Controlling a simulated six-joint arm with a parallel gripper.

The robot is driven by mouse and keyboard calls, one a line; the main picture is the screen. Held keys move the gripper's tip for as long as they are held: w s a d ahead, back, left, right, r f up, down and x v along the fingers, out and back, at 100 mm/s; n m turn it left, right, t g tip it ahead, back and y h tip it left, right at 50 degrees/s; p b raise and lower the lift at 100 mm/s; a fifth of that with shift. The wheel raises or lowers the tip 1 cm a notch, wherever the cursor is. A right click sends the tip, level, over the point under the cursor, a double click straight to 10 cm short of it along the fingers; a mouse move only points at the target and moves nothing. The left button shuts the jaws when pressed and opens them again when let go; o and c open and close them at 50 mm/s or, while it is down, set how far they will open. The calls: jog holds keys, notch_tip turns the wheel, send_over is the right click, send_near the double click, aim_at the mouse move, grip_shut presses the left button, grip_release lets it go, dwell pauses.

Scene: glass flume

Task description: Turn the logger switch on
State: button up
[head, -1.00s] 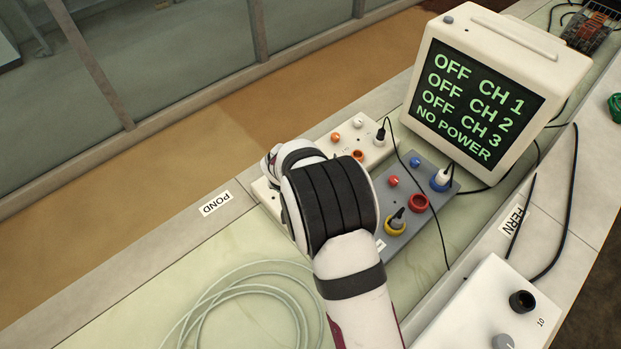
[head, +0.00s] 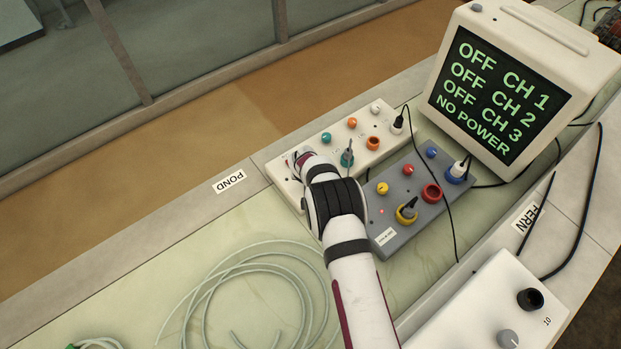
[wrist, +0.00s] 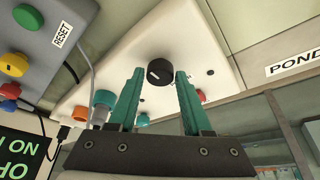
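A round black knob (wrist: 159,72) with a white mark sits near one end of the white panel (wrist: 213,62). No readable label shows which control is the logger switch. My gripper (wrist: 160,82) is open in the wrist view. Its two teal fingers point at the panel, with the knob framed between their tips; I cannot tell whether they touch it. In the head view my arm covers the left end of the white panel (head: 288,163) and hides the knob. The monitor (head: 500,92) reads OFF for CH 1, CH 2 and CH 3, and NO POWER.
A grey box (head: 398,236) beside the white panel carries coloured buttons, plugged sockets and a small red light. A black cable (head: 446,207) runs from the panel. Coiled tubing (head: 262,262) lies on the bench at the front. A white box (head: 470,318) stands at the lower right.

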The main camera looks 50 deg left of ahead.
grip_shut()
jog(key=shift+m, duration=0.4)
jog(key=m+t+h, duration=0.1)
jog(key=m, duration=0.2)
jog(key=shift+s+a+m, duration=0.1)
jog(key=shift+m, duration=0.3)
jog(key=m+h, duration=0.2)
jog(key=m, duration=0.2)
jog(key=shift+a, duration=0.1)
jog(key=shift+m, duration=0.3)
jog(key=shift+o, duration=2.2)
grip_release()
